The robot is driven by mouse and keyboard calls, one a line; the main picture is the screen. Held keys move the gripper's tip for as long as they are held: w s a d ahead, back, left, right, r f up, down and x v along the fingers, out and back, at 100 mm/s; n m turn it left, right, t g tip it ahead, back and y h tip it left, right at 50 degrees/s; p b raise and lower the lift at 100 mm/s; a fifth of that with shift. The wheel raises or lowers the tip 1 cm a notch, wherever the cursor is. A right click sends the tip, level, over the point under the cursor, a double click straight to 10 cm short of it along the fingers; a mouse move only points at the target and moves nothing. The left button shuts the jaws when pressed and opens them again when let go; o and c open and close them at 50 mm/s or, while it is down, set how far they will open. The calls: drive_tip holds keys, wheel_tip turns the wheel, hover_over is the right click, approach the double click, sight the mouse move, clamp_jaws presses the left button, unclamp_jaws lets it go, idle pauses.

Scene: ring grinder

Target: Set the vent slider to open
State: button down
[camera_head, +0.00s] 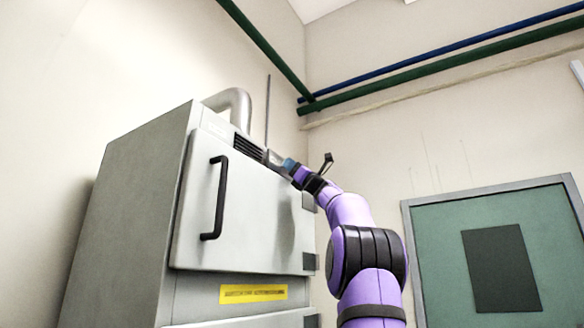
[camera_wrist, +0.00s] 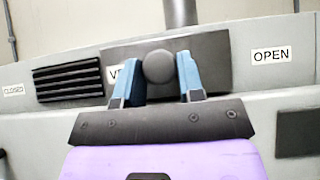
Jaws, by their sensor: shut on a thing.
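The vent slider (camera_wrist: 212,62) is a dark grey plate with a round dark knob (camera_wrist: 159,66), on the upper front of a grey cabinet. The plate sits right of the slotted vent (camera_wrist: 68,83), whose slats are uncovered, and its right edge is near the OPEN label (camera_wrist: 271,55). The CLOSED label (camera_wrist: 14,91) is at the far left. My gripper (camera_wrist: 160,72) has its blue fingers on either side of the knob, shut on it. The knob hides part of the plate's lettering. In the head view my gripper (camera_head: 287,164) reaches the cabinet's top front.
The cabinet (camera_head: 140,200) has a closed door with a black handle (camera_head: 216,198) and a yellow label (camera_head: 253,293) below. A duct (camera_head: 236,103) rises behind the top. A green door (camera_head: 440,240) is at the right. Pipes run high along the walls.

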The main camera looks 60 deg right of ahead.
drive_tip(key=c, duration=0.8)
unclamp_jaws()
drive_tip(key=shift+d+h, duration=0.2)
drive_tip(key=shift+h, duration=0.1)
drive_tip(key=shift+o, duration=0.2)
drive_tip(key=v, duration=1.1)
